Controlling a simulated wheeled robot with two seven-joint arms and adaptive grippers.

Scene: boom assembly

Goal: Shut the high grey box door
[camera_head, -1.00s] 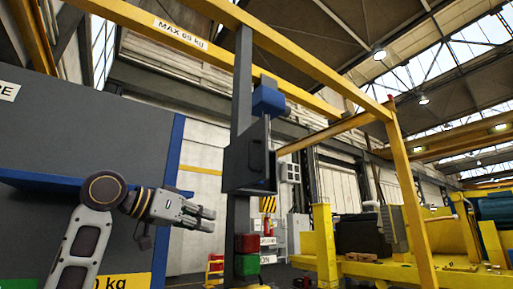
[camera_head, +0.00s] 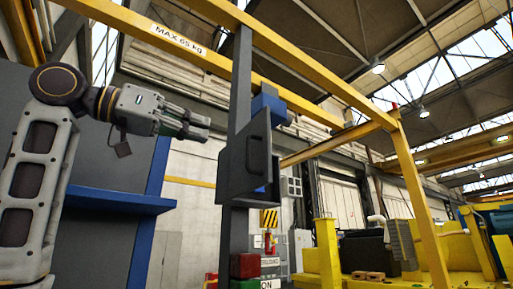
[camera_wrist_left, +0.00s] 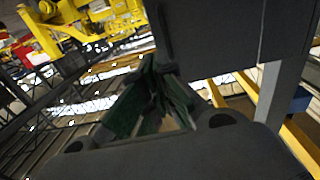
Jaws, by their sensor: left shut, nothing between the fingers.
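The high grey box (camera_head: 233,177) is fixed to a dark grey upright post. Its door (camera_head: 259,152), a grey panel with a dark handle, stands at an angle, and a bit of blue shows near its lower edge. The door looks open, but its exact angle is hard to judge. My left gripper (camera_head: 207,127) is left of the box at about the handle's height, shut and empty, apart from the box in the picture. In the left wrist view, its green-padded fingers (camera_wrist_left: 155,92) point toward a large dark grey panel, likely the box. My right gripper is not in view.
A yellow overhead beam (camera_head: 300,105) runs above the box, with a yellow leg (camera_head: 420,205) to the right. A blue ledge (camera_head: 120,201) on a grey wall lies below my left gripper. Red and green blocks (camera_head: 244,266) sit under the box.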

